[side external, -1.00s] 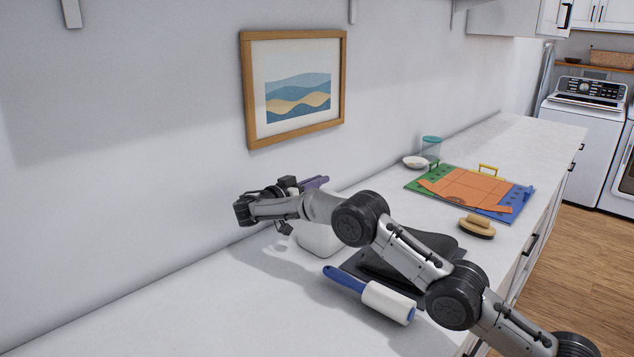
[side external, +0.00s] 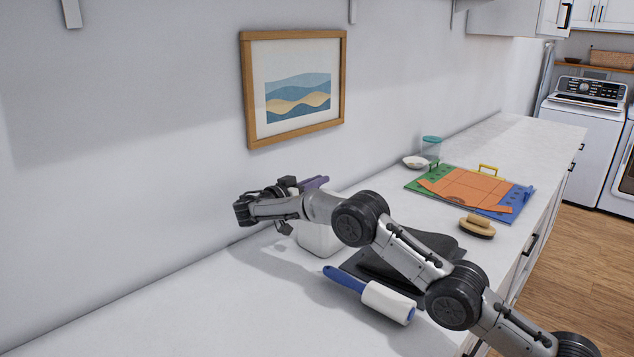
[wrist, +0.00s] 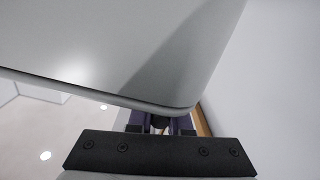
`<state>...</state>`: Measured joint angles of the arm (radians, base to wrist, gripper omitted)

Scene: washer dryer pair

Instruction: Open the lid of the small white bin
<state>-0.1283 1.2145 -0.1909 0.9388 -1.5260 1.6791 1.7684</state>
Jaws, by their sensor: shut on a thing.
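The small white bin (side external: 318,239) stands on the counter, partly hidden behind my arm in the side view. My gripper (side external: 317,182) is above it, its purple fingers pointing right. In the wrist view, my gripper (wrist: 160,124) has its fingers close together at the edge of a large pale panel, which looks like the bin's lid (wrist: 110,50). The jaws are shut on that edge. The exact contact, and how far the lid stands open, are hidden.
A lint roller (side external: 370,295) and a dark folded cloth (side external: 430,243) lie near the bin. A brush (side external: 477,227), a colored folding board (side external: 470,190), a bowl (side external: 415,162) and a jar (side external: 431,148) are farther along. The wall is close behind; the left counter is clear.

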